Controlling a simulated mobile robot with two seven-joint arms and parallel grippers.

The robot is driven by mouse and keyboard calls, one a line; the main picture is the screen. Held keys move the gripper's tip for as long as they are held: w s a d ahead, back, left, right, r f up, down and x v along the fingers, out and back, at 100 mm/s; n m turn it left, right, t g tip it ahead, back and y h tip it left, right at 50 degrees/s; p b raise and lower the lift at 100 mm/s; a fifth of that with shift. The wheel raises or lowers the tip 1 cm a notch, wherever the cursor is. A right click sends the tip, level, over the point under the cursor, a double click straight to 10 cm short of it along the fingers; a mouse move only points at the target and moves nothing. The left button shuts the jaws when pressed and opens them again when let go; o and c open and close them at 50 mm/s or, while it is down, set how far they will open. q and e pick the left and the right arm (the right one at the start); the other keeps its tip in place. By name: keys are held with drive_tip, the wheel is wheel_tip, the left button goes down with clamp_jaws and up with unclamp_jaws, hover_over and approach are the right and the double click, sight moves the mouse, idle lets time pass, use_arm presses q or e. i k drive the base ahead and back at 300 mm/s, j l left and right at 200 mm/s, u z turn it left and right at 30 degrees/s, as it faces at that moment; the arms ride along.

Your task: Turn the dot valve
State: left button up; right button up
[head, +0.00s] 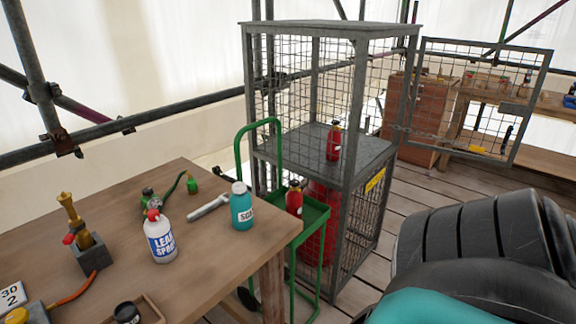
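No dot mark can be made out on any valve at this size. A small red cylinder (333,142) with a dark top stands upright on the cage's middle shelf. Another small red cylinder (294,198) stands in the green cart (313,213). A large red cylinder (318,240) stands low in the cage, partly hidden by the cart and mesh. On the table, a brass fitting (75,217) with a red knob rises from a dark block. Neither gripper is in view; a black ribbed part and a teal part, probably my arm, fill the lower right.
The wooden table (205,258) holds a leak spray bottle (160,240), a teal bottle (241,208), a wrench (208,208) and a green torch-like fitting (150,200). The mesh cage (360,110) has its door (470,100) swung open to the right. Plank floor (415,190) lies clear beside it.

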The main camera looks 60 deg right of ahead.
sight(294, 182)
drive_tip(key=l+u, duration=0.1)
drive_tip(key=l, duration=0.5)
drive_tip(key=k+l+u, duration=0.1)
drive_tip(key=l, duration=0.5)
drive_tip(key=k+l+u, duration=0.15)
drive_tip(key=l, duration=1.05)
drive_tip(key=k+l, duration=0.15)
drive_tip(key=l, duration=1.1)
drive_tip(key=k, duration=0.05)
